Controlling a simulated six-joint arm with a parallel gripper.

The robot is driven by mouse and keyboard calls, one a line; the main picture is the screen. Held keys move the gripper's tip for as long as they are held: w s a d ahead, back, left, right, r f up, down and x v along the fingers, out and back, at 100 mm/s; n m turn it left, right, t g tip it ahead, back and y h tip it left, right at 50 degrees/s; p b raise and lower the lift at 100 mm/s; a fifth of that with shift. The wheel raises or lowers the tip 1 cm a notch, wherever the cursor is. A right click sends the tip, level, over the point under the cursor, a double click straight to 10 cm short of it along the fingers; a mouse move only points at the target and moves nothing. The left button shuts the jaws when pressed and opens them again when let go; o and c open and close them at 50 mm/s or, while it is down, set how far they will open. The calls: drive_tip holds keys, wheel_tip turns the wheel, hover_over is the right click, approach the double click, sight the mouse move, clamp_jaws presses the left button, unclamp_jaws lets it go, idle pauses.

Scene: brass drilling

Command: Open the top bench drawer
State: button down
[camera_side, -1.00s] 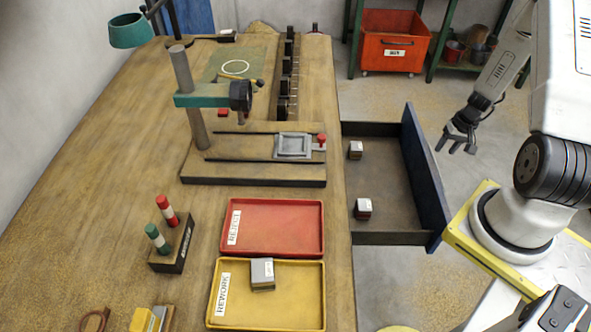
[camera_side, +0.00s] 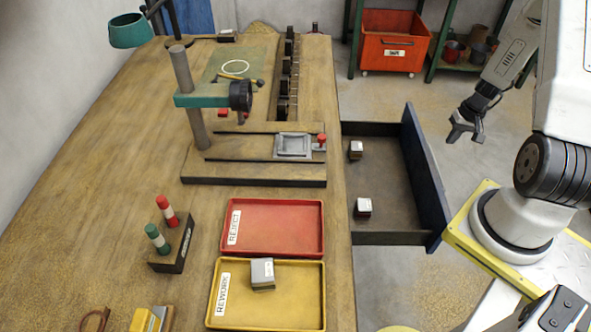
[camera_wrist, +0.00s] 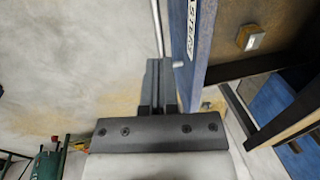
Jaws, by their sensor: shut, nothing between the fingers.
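The top bench drawer (camera_side: 385,185) stands pulled out from the right side of the bench, with its blue front (camera_side: 424,180) well clear of the bench edge. Two small blocks with pale tops lie inside, one near the back (camera_side: 355,150) and one nearer the front (camera_side: 363,207). My gripper (camera_side: 463,133) is shut and empty, in the air to the right of the drawer front and apart from it. In the wrist view the shut fingers (camera_wrist: 160,85) show beside the blue drawer front (camera_wrist: 198,45), with a thin metal bar, likely the handle, near their tips.
On the bench (camera_side: 120,130) stand a drill press (camera_side: 190,95), a red REJECT tray (camera_side: 310,228) and a yellow REWORK tray (camera_side: 225,318). An orange bin (camera_side: 394,40) is on the floor behind. The floor between drawer and bin is clear.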

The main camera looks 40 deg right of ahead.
drive_tip(key=w+a+r+n+g+h, duration=0.2)
drive_tip(key=w+a+n, duration=0.1)
drive_tip(key=w+n, duration=0.6)
drive_tip(key=w+a+r+n+g+h, duration=0.2)
drive_tip(key=w+a+n+g+h, duration=0.1)
drive_tip(key=w+n, duration=0.65)
wheel_tip(320, 180, down, 7)
drive_tip(key=shift+d, duration=0.2)
drive_tip(key=shift+f+m, duration=0.1)
drive_tip(key=shift+m, duration=0.15)
